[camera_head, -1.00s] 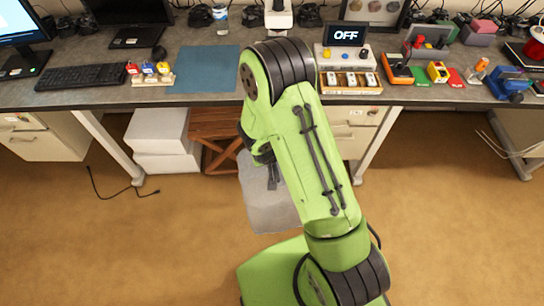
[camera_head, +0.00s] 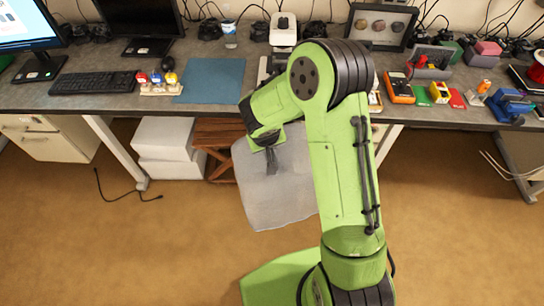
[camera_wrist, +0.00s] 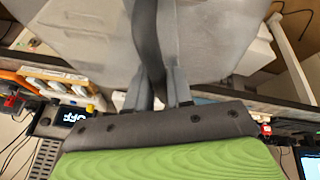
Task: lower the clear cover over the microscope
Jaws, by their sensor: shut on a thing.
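The clear cover (camera_head: 262,200) is a milky, see-through, box-like hood hanging in front of the desk, above the floor. My gripper (camera_head: 271,161) is shut on the dark strap at its top. In the wrist view the strap runs between the fingers of my gripper (camera_wrist: 156,82), and the cover (camera_wrist: 215,38) fills much of the upper picture. The microscope (camera_head: 283,30) appears as a white upright body at the back of the desk. Its lower part is mostly hidden behind my arm. The cover is apart from it, on the near side.
The grey desk (camera_head: 215,48) holds a blue mat (camera_head: 212,80), a keyboard (camera_head: 93,82), small colored figures (camera_head: 158,80) and an orange meter (camera_head: 398,88). A framed display (camera_head: 382,25) stands behind. White boxes (camera_head: 163,140) and a wooden crate (camera_head: 216,135) sit underneath.

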